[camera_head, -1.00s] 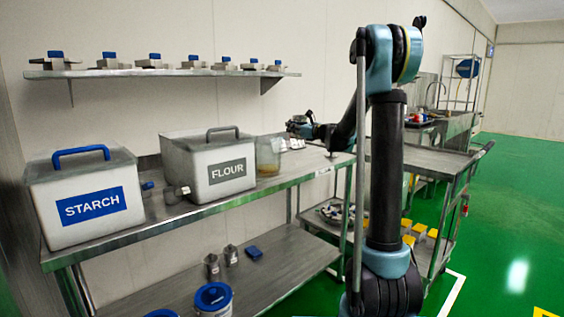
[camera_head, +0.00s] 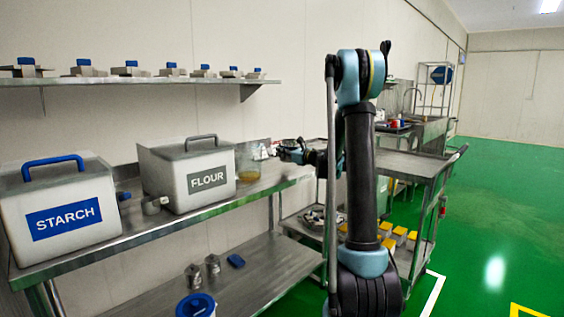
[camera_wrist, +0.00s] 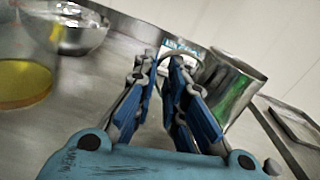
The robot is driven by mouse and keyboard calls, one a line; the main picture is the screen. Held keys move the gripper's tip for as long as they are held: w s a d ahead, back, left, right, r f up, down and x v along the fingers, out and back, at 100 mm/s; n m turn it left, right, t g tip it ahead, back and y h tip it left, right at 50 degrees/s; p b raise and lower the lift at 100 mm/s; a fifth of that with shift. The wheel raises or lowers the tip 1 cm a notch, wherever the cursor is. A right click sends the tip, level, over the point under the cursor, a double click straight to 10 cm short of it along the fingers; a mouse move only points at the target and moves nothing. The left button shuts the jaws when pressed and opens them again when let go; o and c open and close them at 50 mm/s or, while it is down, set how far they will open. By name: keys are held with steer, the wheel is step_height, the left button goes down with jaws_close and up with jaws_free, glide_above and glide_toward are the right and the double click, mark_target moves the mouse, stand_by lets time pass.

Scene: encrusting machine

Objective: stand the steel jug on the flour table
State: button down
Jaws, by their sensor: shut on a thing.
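The steel jug (camera_wrist: 232,88) shows at the right in the wrist view, a shiny cylinder with its open rim up and somewhat tilted in the picture. My gripper (camera_wrist: 175,70), with blue finger pads, is shut on its curved handle. In the head view my gripper (camera_head: 290,152) is over the right part of the flour table (camera_head: 265,182), and the jug cannot be made out there. The table's metal top (camera_wrist: 90,115) lies below in the wrist view. I cannot tell whether the jug's base touches it; its lower part is partly hidden by the fingers.
A clear container with yellow contents (camera_wrist: 25,80) and a steel bowl (camera_wrist: 85,30) stand left of my gripper. The FLOUR bin (camera_head: 188,175) and STARCH bin (camera_head: 62,205) stand farther left. A steel cart (camera_head: 425,165) is to the right of the table.

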step_height(320, 180, down, 3)
steer(key=shift+f, duration=0.15)
steer(key=c, duration=1.7)
jaws_free()
steer(key=shift+o, duration=0.2)
steer(key=shift+d, duration=0.1)
